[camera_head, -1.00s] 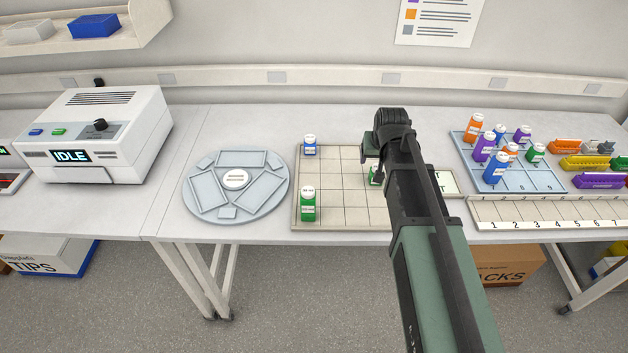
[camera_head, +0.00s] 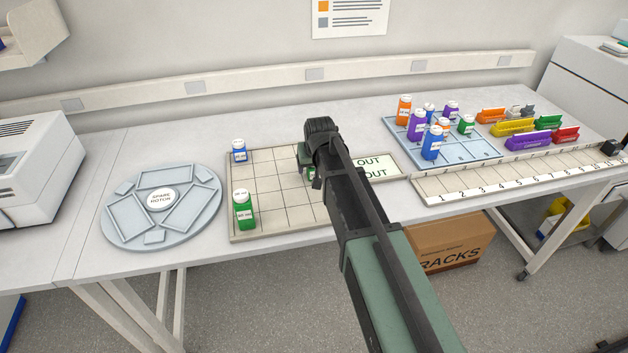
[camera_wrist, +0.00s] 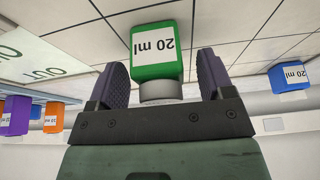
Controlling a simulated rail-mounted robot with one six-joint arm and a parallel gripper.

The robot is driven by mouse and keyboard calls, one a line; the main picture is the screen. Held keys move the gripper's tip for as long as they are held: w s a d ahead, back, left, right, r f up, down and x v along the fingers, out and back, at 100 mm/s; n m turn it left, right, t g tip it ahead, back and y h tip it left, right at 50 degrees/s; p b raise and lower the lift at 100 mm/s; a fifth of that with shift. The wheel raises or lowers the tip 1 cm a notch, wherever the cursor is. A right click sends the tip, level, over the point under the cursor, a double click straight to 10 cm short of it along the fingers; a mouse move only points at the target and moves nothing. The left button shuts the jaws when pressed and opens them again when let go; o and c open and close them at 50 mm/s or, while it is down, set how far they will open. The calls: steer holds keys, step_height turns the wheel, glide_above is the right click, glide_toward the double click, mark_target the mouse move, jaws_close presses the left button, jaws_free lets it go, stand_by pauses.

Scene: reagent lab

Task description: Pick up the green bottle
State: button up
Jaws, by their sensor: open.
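A green bottle (camera_wrist: 157,45) labelled 20 ml, with a pale cap, appears upside down between the two fingers of my gripper (camera_wrist: 162,75) in the wrist view. The fingers are apart on both sides of it, with a visible gap at each side. In the head view my gripper (camera_head: 306,158) is over the right part of the gridded tray (camera_head: 262,222), and only a sliver of this green bottle (camera_head: 311,173) shows beside my arm. Another green bottle (camera_head: 243,212) stands at the tray's front left. A third green bottle (camera_head: 466,125) stands on the blue rack.
A blue bottle (camera_head: 239,152) stands at the tray's back left. The blue rack (camera_head: 480,152) holds several orange, purple and blue bottles. An OUT plate (camera_head: 385,170) lies right of the tray. A spare rotor (camera_head: 120,225) lies left. The tray's middle squares are clear.

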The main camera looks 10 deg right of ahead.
steer(key=shift+r, duration=0.15)
steer(key=shift+c, duration=0.6)
steer(key=c, duration=0.9)
steer(key=shift+r, duration=0.1)
step_height(320, 180, up, 20)
steer(key=p, duration=2)
